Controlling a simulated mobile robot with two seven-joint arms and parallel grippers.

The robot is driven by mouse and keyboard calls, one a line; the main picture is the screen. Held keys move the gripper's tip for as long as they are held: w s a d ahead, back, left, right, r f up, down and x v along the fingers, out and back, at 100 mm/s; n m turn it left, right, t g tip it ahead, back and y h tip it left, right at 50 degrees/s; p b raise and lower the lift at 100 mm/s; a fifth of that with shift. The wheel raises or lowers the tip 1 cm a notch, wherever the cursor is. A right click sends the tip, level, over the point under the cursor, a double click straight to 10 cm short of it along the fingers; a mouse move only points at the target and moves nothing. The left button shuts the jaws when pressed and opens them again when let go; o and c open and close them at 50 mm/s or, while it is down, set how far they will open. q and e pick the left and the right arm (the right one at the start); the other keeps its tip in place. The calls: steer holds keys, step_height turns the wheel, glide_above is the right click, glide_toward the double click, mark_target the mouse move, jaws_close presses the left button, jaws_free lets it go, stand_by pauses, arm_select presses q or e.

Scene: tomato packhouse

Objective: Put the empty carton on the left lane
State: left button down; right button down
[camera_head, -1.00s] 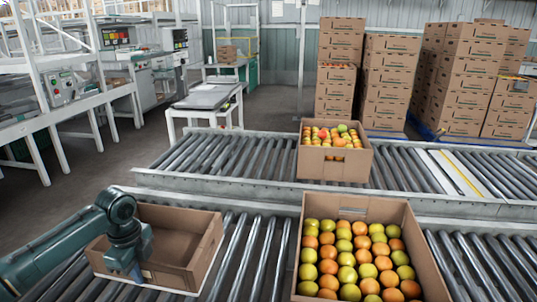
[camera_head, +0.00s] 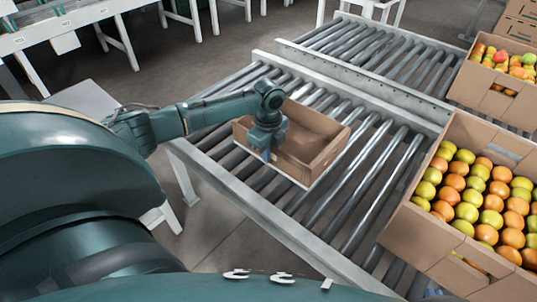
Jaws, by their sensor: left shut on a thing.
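The empty carton (camera_head: 318,137) is an open brown cardboard box, upright on the rollers of the near lane (camera_head: 373,170), toward its left end. Its inside is bare where I can see it. My left gripper (camera_head: 268,154) reaches in from the left and is shut on the carton's near wall, pointing down. Its fingers are partly hidden by the wrist. My right gripper is not in view.
A large carton full of tomatoes (camera_head: 403,228) stands on the same lane to the right. A second filled carton (camera_head: 490,92) sits on the far lane (camera_head: 385,48). Bare rollers lie between the empty and full cartons. A metal rail (camera_head: 352,84) divides the lanes.

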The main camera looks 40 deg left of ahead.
arm_select(q)
steer(key=shift+r, duration=0.1)
steer(key=shift+f, duration=0.2)
steer(key=c, duration=1.6)
jaws_free()
